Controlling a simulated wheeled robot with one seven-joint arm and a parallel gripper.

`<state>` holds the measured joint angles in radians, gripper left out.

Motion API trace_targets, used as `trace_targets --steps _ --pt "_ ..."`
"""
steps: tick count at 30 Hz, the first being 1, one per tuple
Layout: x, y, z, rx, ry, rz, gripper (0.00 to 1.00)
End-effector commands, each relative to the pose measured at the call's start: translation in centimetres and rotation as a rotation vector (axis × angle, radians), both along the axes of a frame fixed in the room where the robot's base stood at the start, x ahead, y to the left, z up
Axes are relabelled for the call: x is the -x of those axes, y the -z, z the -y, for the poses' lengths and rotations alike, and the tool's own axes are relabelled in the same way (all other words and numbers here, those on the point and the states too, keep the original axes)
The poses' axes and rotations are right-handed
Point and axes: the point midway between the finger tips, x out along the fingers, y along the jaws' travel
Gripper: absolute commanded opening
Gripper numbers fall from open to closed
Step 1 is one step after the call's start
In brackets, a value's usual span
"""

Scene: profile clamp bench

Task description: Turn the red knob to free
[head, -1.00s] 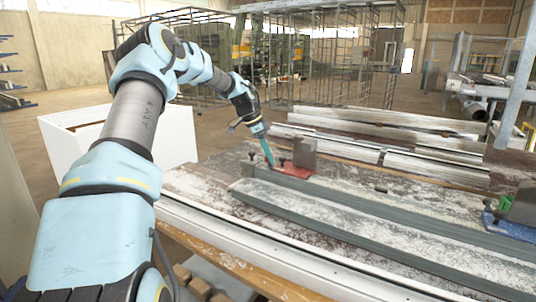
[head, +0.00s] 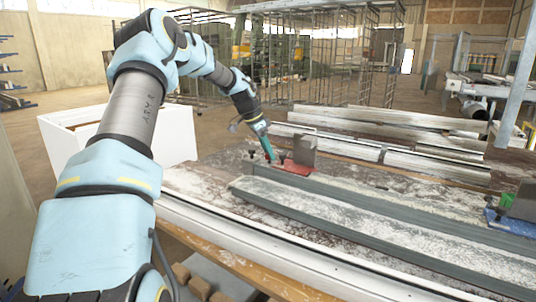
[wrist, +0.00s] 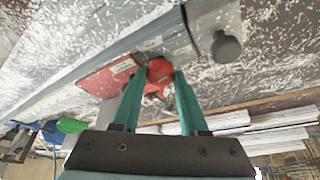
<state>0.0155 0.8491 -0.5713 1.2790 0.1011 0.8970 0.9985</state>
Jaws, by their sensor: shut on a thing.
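The red knob (wrist: 160,71) shows in the wrist view between the two teal fingertips of my gripper (wrist: 160,76), which is shut on it. The knob sits at the end of a red clamp plate (wrist: 106,77) with a small label, beside a grey profile (wrist: 90,60). In the head view my gripper (head: 269,158) points down at the left end of the red plate (head: 293,168). The fingers largely hide the knob there, and its turn position cannot be read.
A grey block (head: 304,150) stands on the red plate. A blue clamp (head: 510,225) with a green part (head: 506,201) lies far right. Long profiles (head: 370,135) lie behind. A white box (head: 170,135) stands left.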

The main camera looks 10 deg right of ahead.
Motion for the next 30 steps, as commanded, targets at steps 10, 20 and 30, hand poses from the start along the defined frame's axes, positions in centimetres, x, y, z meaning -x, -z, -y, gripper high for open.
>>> trace_targets --steps 10,20,30 --pt "0.27 0.16 0.17 -0.001 -0.314 0.004 0.00" --pt "0.47 0.05 0.39 -0.001 -0.626 0.003 0.00" --pt "0.53 -0.04 0.53 -0.001 -0.948 0.003 0.00"
